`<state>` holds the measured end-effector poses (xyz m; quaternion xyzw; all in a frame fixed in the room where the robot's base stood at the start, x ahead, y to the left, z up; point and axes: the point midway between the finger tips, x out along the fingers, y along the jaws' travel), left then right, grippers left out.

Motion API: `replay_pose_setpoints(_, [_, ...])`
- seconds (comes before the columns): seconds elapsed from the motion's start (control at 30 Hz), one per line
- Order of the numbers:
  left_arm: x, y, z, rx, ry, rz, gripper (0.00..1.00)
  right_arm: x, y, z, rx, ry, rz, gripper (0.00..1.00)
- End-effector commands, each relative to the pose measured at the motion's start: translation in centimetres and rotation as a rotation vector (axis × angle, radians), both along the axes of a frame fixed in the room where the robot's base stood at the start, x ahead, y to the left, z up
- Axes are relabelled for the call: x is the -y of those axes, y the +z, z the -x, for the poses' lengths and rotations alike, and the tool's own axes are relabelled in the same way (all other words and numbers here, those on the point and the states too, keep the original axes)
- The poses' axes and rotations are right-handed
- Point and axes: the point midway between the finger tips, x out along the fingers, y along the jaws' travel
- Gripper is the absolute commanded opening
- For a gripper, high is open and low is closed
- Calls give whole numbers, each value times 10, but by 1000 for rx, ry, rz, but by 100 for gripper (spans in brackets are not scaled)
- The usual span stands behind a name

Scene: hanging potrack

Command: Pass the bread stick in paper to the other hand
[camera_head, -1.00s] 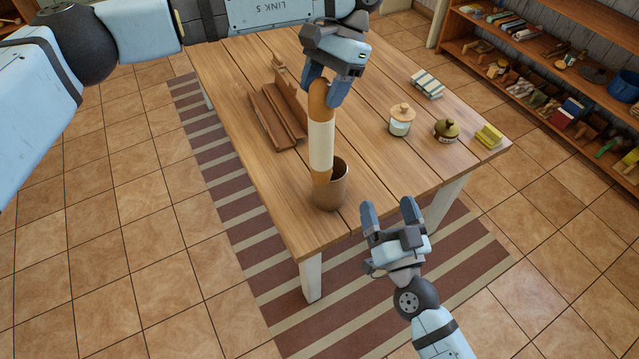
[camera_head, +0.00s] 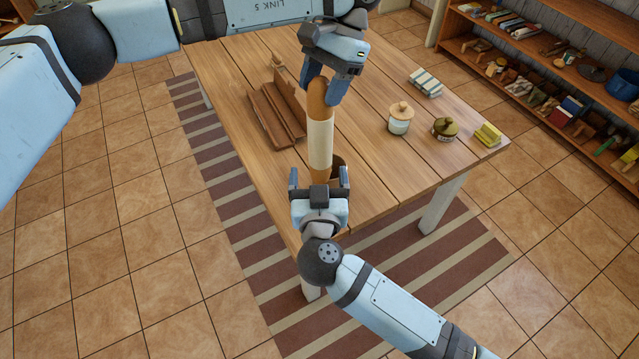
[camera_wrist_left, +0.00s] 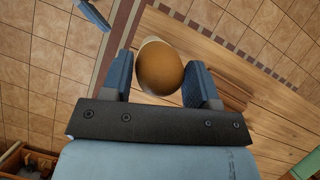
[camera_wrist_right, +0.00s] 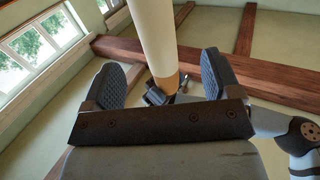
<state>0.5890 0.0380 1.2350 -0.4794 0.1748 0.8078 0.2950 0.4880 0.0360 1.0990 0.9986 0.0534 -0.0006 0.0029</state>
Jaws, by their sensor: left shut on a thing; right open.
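The bread stick (camera_head: 318,98) with a pale paper sleeve (camera_head: 320,143) is held upright in the head view. My left gripper (camera_head: 319,88) is shut on its top end. In the left wrist view the round end of the bread stick (camera_wrist_left: 160,70) sits between the two fingers. My right gripper (camera_head: 319,178) is open at the lower part of the bread stick. In the right wrist view the paper sleeve (camera_wrist_right: 153,35) stands beyond and between its spread fingers (camera_wrist_right: 165,80); whether they touch it I cannot tell.
A brown wooden rack (camera_head: 275,112), a lidded white jar (camera_head: 400,120), a dark pot (camera_head: 444,129), a yellow block (camera_head: 488,134) and striped books (camera_head: 425,83) are also there.

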Motion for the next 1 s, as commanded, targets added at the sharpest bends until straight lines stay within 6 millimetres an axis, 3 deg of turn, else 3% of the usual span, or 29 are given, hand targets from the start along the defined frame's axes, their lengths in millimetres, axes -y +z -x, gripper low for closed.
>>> replay_pose_setpoints(0.3, [0,0,0,0,0,0,12,-6,2,-62,4,-1,0,83])
replay_pose_setpoints(0.5, [0,0,0,0,0,0,12,-9,1,-88,3,-1,-2,83])
replay_pose_setpoints(0.93, [0,0,0,0,0,0,12,-10,1,-98,2,0,-3,83])
replay_pose_setpoints(0.97, [0,0,0,0,0,0,12,-10,1,-98,2,0,-3,81])
replay_pose_setpoints(1.0, [0,0,0,0,0,0,12,-10,1,-98,2,0,-3,72])
